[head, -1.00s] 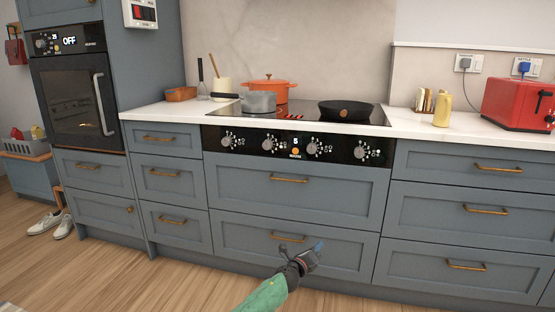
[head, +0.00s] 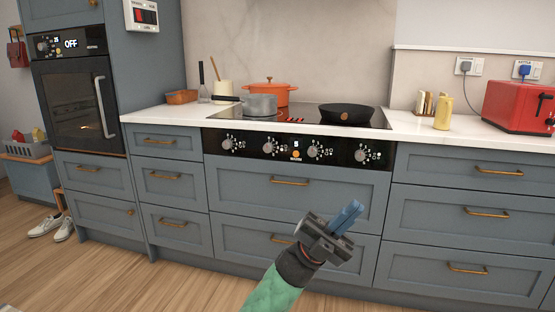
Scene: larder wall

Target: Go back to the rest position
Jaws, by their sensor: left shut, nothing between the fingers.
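My left gripper (head: 346,217) shows in the lower middle of the head view, on a green-sleeved arm that comes up from the bottom edge. Its blue fingers are together with nothing between them, and they point up and to the right. It is in front of the lower wide drawer (head: 230,233) under the hob and covers part of that drawer's brass handle. I cannot tell the gap between the gripper and the drawer front. My right gripper is not in view.
The hob (head: 300,113) carries a grey saucepan (head: 261,105), an orange pot (head: 271,92) and a black frying pan (head: 346,113). A red toaster (head: 518,106) stands on the right counter. A dark oven (head: 75,103) is at left. The drawers are shut. Wooden floor (head: 170,275) lies clear at lower left.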

